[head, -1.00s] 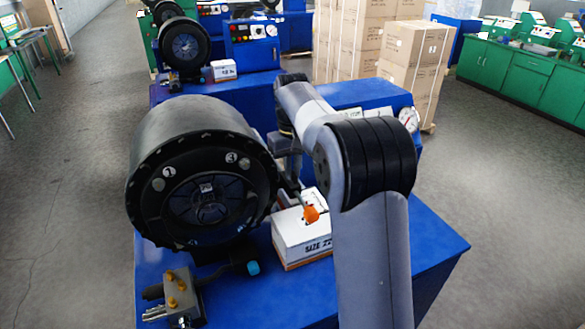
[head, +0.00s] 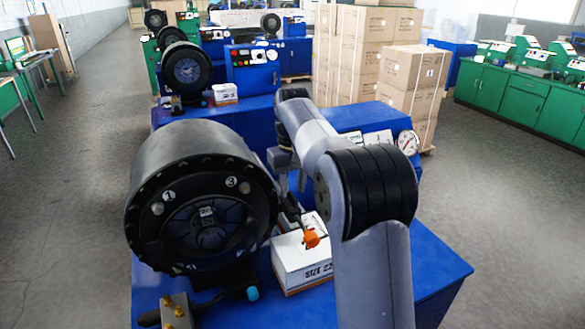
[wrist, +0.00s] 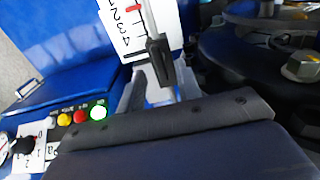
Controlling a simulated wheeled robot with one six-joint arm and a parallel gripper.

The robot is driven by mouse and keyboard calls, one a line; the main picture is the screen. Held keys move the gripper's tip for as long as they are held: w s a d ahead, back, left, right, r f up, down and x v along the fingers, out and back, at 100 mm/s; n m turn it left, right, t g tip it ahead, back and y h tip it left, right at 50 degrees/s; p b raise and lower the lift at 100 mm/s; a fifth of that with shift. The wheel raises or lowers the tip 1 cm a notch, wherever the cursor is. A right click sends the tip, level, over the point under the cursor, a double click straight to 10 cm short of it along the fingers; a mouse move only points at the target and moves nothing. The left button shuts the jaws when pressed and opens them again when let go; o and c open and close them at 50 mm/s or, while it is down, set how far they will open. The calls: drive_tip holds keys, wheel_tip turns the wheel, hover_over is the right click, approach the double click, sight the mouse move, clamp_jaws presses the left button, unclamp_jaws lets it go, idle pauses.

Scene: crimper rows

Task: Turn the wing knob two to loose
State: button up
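The black crimper head (head: 205,195) faces me at left in the head view, with marks 1 and 3 and small pale studs on its face. I cannot make out a wing knob marked two. My gripper (wrist: 158,62) shows in the wrist view as a dark-tipped bar before a white plate (wrist: 128,35) with numbers and red marks; whether its fingers are apart I cannot tell. In the head view my arm hides most of it beside the crimper. A black knob (wrist: 27,145) on a white numbered plate is at the wrist view's lower left.
A brass-fitted valve block (head: 178,312) is at front left. Coloured buttons (wrist: 79,116) line a panel. Cartons (head: 370,55) stand behind.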

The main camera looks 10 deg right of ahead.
sight(293, 196)
wheel_tip(293, 196, up, 9)
drive_tip(key=shift+f, duration=0.2)
drive_tip(key=shift+f, duration=0.1)
wheel_tip(293, 196, down, 11)
drive_tip(key=shift+r, duration=0.15)
idle(0.7)
drive_tip(key=shift+r, duration=0.1)
